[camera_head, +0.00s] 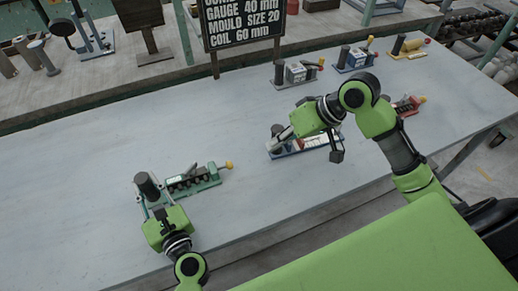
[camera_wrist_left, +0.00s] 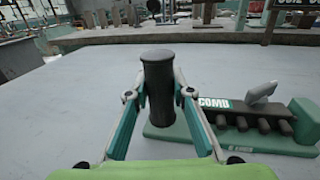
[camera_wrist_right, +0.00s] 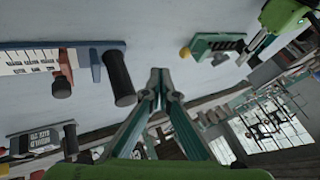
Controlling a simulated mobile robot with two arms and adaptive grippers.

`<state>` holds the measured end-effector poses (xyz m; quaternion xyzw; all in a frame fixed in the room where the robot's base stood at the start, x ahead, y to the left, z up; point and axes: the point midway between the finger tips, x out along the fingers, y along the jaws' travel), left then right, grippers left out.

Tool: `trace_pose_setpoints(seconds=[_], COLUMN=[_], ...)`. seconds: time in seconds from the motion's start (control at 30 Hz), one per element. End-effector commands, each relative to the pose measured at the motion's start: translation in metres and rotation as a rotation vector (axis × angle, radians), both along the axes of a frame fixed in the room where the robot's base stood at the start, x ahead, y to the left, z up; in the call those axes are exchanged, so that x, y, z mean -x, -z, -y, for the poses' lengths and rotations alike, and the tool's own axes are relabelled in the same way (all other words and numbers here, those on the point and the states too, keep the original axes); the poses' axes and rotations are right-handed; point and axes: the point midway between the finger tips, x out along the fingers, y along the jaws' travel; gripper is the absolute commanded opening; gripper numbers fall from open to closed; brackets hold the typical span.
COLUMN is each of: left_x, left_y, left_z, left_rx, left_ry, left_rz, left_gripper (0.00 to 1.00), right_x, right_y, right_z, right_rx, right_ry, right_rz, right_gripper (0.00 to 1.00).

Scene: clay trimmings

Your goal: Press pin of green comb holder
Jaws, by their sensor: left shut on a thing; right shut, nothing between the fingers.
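The green comb holder (camera_head: 207,183) lies on the table at left centre, with a yellow-tipped pin (camera_head: 229,165) at its right end. In the left wrist view its base (camera_wrist_left: 180,140) carries a COMB label, a dark toothed strip and a tilted grey tab. My left gripper (camera_wrist_left: 159,88) is shut on its upright dark handle (camera_wrist_left: 158,65), with a finger on each side. My right gripper (camera_wrist_right: 160,75) is shut and empty. It is by the blue holder, apart from the green one. The green holder (camera_wrist_right: 217,42) and its yellow tip (camera_wrist_right: 185,53) also show in the right wrist view.
The blue holder (camera_head: 271,155) with a dark handle (camera_wrist_right: 118,75) stands close to my right gripper. A red holder (camera_head: 410,104) and several others stand farther right and back. A black sign (camera_head: 243,22) stands at the back. The table between green and blue holders is clear.

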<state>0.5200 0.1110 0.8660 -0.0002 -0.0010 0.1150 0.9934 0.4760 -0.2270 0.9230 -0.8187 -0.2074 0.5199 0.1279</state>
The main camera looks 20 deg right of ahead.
Motion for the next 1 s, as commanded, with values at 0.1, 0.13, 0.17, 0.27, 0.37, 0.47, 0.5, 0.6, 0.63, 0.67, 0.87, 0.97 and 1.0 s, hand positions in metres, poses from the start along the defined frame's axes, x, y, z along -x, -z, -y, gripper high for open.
trace_pose_setpoints(seconds=[0.1,0.13,0.17,0.27,0.37,0.47,0.5,0.6,0.63,0.67,0.87,0.97,1.0], left_x=[0.002,0.002,0.002,0.002,0.002,0.002,0.002,0.002,0.002,0.002,0.002,0.002,0.002], left_y=[0.007,0.007,0.007,0.007,0.007,0.007,0.007,0.007,0.007,0.007,0.007,0.007,0.007], left_z=[0.001,0.001,0.001,0.001,0.001,0.001,0.001,0.001,0.001,0.001,0.001,0.001,0.001], left_rx=[0.001,0.001,0.001,0.001,0.001,0.001,0.001,0.001,0.001,0.001,0.001,0.001,0.001], left_ry=[0.004,0.004,0.004,0.004,0.004,0.004,0.004,0.004,0.004,0.004,0.003,0.003,0.003], left_rz=[-0.013,-0.013,-0.013,-0.013,-0.013,-0.013,-0.013,-0.013,-0.013,-0.013,-0.013,-0.013,-0.013], left_gripper=[0.00,0.00,0.00,0.00,0.00,0.00,0.00,0.00,0.00,0.00,0.00,0.00,0.00], right_x=[-0.007,-0.010,-0.012,-0.020,-0.029,-0.034,-0.034,-0.033,-0.033,-0.033,-0.033,-0.033,-0.033], right_y=[0.017,0.022,0.027,0.045,0.062,0.072,0.071,0.071,0.071,0.071,0.071,0.071,0.071], right_z=[-0.011,-0.014,-0.017,-0.028,-0.038,-0.050,-0.057,-0.070,-0.073,-0.075,-0.083,-0.083,-0.083], right_rx=[-0.005,-0.006,-0.004,-0.006,-0.005,-0.004,-0.003,-0.001,-0.002,-0.001,0.000,0.000,0.000], right_ry=[0.000,0.001,0.000,0.000,0.001,-0.003,-0.002,-0.002,-0.003,-0.002,0.000,0.000,0.000], right_rz=[-0.002,-0.003,-0.003,-0.004,-0.003,0.001,0.003,0.001,0.001,0.002,0.001,0.000,0.000], right_gripper=[0.00,0.00,0.00,0.00,0.00,0.00,0.00,0.00,0.00,0.00,0.00,0.00,0.00])
